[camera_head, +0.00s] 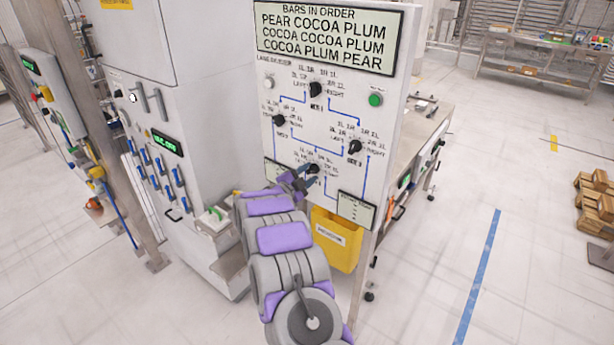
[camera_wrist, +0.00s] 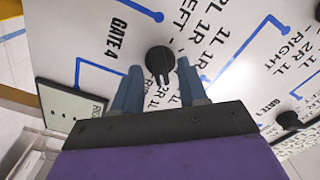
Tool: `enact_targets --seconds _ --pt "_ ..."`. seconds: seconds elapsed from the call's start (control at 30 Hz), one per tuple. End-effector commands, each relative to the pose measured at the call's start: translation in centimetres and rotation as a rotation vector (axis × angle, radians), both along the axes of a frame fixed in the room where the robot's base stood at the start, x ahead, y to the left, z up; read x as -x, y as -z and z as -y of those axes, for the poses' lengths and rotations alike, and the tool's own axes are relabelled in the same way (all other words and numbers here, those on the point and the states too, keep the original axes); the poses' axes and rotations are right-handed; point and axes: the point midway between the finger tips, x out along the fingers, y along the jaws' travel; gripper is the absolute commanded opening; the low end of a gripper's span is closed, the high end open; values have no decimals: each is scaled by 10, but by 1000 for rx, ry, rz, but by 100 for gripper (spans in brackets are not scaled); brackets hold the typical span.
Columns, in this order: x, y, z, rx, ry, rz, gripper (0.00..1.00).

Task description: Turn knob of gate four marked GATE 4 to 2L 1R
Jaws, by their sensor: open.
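The GATE 4 knob (camera_wrist: 160,61) is a round black knob with a raised grip bar, on the white panel (camera_wrist: 185,20). In the wrist view the GATE 4 label is to its left and rows of 2L, 1R, 2R and 1L marks fan out to its right and below. My gripper (camera_wrist: 158,75) is open, its two blue-grey fingers to either side of the knob's lower part, not visibly closed on it. In the head view the knob (camera_head: 312,169) is the lowest on the panel and my gripper (camera_head: 300,180) is right at it. The exact pointer setting is hard to read.
Other black knobs sit above: the top one (camera_head: 316,90), the left one (camera_head: 279,120) and the right one (camera_head: 355,147). A green button (camera_head: 376,99) is at upper right. A yellow bin (camera_head: 337,240) hangs below the panel. A white cabinet (camera_head: 190,100) stands to the left.

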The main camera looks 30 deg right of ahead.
Motion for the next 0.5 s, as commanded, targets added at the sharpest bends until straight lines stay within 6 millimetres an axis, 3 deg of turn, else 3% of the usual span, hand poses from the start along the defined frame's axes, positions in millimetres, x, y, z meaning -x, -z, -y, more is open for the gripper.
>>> enact_targets --seconds 0.23,0.5 --pt "0 0 1 1 1 -1 42" --pt "0 0 0 1 1 -1 16"
